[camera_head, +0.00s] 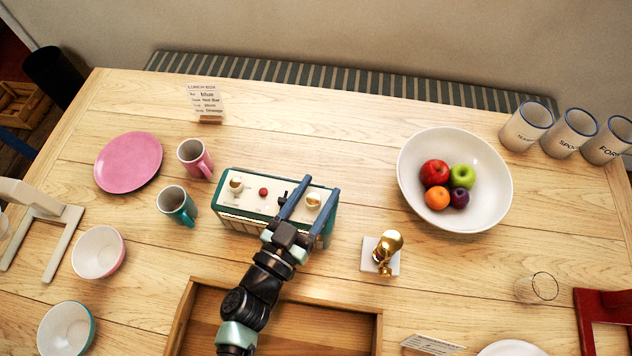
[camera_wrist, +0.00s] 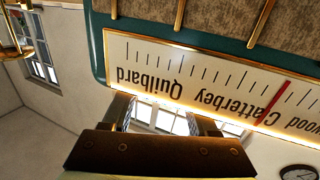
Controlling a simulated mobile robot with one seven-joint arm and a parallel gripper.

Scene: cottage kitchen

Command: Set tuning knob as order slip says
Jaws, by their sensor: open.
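A teal radio (camera_head: 228,212) with a cream top stands mid-table in the head view. Its top carries a left knob (camera_head: 236,185), a red button (camera_head: 263,191) and a right knob (camera_head: 313,201); which knob tunes is not labelled legibly. My gripper (camera_head: 321,187) is open, its blue fingers either side of the right knob; contact cannot be told. In the wrist view the fingers (camera_wrist: 163,112) are apart below the upside-down dial (camera_wrist: 185,75). A standing slip (camera_head: 206,99) has text too small to read surely.
A teal mug (camera_head: 177,204) and pink mug (camera_head: 195,158) stand left of the radio. A fruit bowl (camera_head: 410,185) and a brass object on a white base (camera_head: 386,253) are to the right. A wooden tray (camera_head: 378,330) lies in front. Another small card (camera_head: 432,344) is at lower right.

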